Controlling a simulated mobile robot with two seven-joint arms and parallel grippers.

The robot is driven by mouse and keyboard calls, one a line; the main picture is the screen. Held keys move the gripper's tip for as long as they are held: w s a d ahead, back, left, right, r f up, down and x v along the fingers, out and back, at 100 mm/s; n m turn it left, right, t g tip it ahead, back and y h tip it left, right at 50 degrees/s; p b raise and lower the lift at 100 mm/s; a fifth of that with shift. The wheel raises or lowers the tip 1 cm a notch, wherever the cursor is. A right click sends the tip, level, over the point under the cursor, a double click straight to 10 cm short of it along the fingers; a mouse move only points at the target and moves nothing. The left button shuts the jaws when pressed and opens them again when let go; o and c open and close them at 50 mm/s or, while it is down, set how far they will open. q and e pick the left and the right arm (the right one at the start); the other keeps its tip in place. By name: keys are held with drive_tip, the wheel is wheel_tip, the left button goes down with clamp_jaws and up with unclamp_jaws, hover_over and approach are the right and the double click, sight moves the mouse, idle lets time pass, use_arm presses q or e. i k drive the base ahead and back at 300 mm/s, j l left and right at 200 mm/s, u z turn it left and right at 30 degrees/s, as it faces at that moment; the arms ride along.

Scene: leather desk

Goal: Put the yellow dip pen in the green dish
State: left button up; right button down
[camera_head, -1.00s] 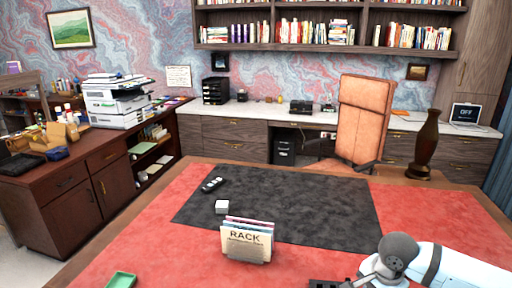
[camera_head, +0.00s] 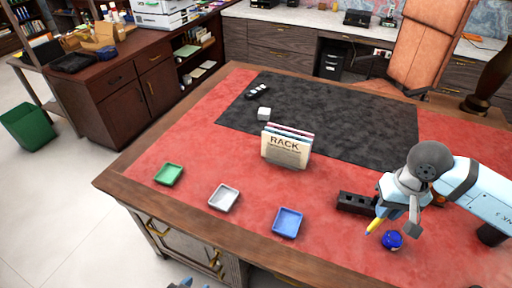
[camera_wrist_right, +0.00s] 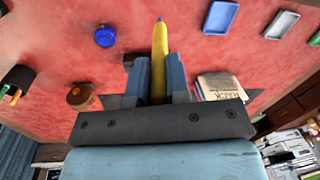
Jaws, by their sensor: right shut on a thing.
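The yellow dip pen (camera_head: 374,226) is held in my right gripper (camera_head: 390,212), its blue-grey tip pointing down above the red desk top. In the right wrist view the pen (camera_wrist_right: 160,45) stands out between the two blue-grey fingers (camera_wrist_right: 158,80), which are shut on it. The green dish (camera_head: 168,174) lies at the left end of the desk, empty and far from the right gripper; part of it shows at the right edge of the wrist view (camera_wrist_right: 315,40). Small blue-grey tips of my left gripper (camera_head: 185,283) seem to show at the bottom edge.
A grey dish (camera_head: 223,197) and a blue dish (camera_head: 287,222) lie between the pen and the green dish. A black block holder (camera_head: 356,203) and a blue pot (camera_head: 391,240) are close to the right gripper.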

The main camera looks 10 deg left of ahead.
sight(169, 175)
drive_tip(key=i+j+u, duration=0.15)
drive_tip(key=j+u, duration=0.15)
drive_tip(key=u, duration=0.15)
drive_tip(key=i+j+u, duration=0.15)
drive_tip(key=j+u, duration=0.25)
drive_tip(key=i+j+u, duration=0.1)
drive_tip(key=i+j, duration=0.25)
drive_tip(key=i+j+u, duration=0.1)
drive_tip(key=i+j, duration=0.25)
drive_tip(key=i, duration=0.15)
